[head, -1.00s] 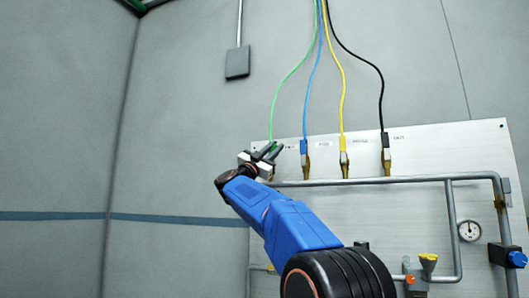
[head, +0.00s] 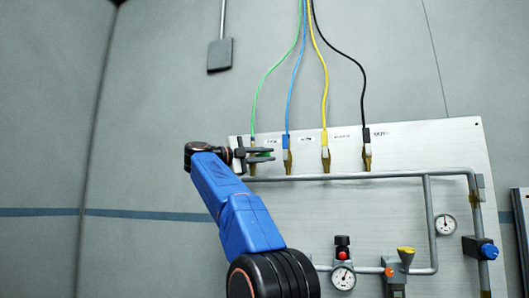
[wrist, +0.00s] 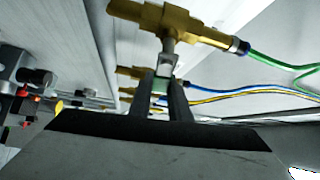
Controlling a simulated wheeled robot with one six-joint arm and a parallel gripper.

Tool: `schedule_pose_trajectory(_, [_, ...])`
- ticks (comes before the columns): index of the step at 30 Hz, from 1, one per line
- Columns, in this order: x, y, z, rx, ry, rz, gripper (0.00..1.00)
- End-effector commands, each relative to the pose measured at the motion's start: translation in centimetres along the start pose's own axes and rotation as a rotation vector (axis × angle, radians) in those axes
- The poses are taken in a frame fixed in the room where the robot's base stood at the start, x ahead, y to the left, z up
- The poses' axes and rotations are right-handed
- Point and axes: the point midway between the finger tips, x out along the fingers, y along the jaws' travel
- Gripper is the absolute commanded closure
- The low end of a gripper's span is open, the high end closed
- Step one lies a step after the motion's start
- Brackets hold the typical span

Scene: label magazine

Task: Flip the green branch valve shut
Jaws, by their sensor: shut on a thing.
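The green branch valve is a brass body (wrist: 170,22) at the top of the wrist view, with a green hose (wrist: 265,60) leaving it to the right. Its lever stem (wrist: 168,48) sticks out from the body towards my gripper (wrist: 169,88), and its green part (wrist: 162,85) sits between the fingers. In the head view my gripper (head: 262,155) lies level at the left end of the valve row, closed on the green handle (head: 263,153). The fingers and wrist hide most of this valve there; the green hose (head: 266,75) rises above it.
Brass valves with a blue hose (head: 287,160), a yellow hose (head: 325,157) and a black hose (head: 367,157) stand close to the right. A grey pipe (head: 400,175) runs below them. Gauges (head: 447,224) and a blue knob (head: 489,251) are lower right. The wall at left is clear.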

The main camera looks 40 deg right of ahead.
Motion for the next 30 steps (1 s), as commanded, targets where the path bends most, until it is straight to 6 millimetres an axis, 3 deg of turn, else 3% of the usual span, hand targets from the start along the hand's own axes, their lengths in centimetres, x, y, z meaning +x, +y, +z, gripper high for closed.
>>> schedule_pose_trajectory(12, [-0.4, 1.4, 0.8, 0.122, -0.011, 0.123, 1.00])
schedule_pose_trajectory(28, [-0.4, 1.6, 0.7, 0.138, -0.010, 0.141, 1.00])
schedule_pose_trajectory(29, [-0.4, 1.6, 0.8, 0.137, -0.011, 0.141, 0.81])
schedule_pose_trajectory(30, [-0.4, 1.6, 0.7, 0.137, -0.010, 0.141, 0.71])
